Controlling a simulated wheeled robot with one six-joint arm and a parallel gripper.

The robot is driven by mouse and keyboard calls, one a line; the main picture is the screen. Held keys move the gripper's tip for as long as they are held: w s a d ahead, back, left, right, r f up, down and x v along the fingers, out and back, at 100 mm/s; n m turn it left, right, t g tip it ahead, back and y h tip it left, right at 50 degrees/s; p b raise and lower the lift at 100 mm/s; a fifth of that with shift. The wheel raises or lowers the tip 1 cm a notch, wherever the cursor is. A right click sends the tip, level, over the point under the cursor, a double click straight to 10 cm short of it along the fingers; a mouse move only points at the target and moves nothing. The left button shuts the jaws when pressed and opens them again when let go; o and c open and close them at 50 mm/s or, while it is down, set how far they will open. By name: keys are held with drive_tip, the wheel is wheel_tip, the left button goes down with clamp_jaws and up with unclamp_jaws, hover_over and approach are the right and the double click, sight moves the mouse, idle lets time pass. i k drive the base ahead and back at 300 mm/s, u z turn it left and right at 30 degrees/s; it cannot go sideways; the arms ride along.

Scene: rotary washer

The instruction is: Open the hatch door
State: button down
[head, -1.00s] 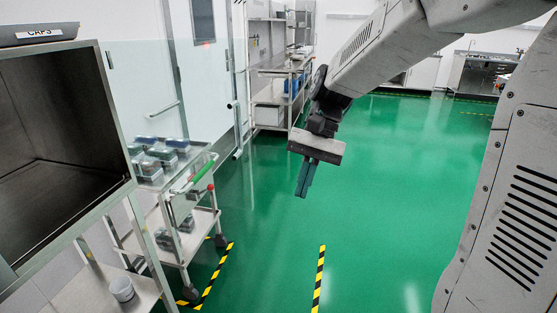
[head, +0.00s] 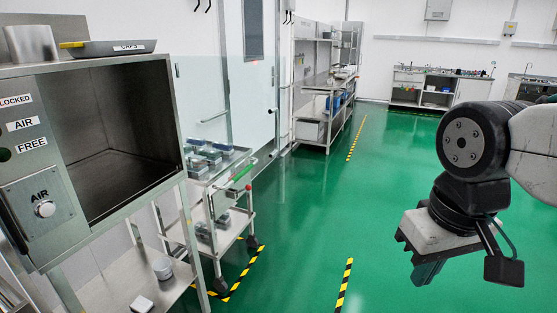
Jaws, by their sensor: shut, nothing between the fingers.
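A steel cabinet (head: 190,180) stands at the left in the head view, with its square chamber (head: 110,140) open to the front. I see the dark inside of the chamber, and no door covers it. Labels reading LOCKED, AIR and FREE and a round knob (head: 45,208) are on the panel (head: 40,190) left of the opening. My gripper (head: 428,272) is at the right, well apart from the cabinet, pointing down over the green floor. It is shut and empty.
A trolley (head: 215,215) with several small boxes stands just right of the cabinet. A CAPS tray (head: 110,47) and a metal container (head: 32,43) sit on top. A lower shelf (head: 115,287) holds a small cup (head: 162,267). The middle floor is free.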

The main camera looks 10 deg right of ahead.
sight(276, 110)
drive_tip(key=u, duration=0.05)
drive_tip(key=k, duration=0.2)
drive_tip(key=u, duration=1.05)
drive_tip(key=i, duration=0.5)
drive_tip(key=u, duration=0.05)
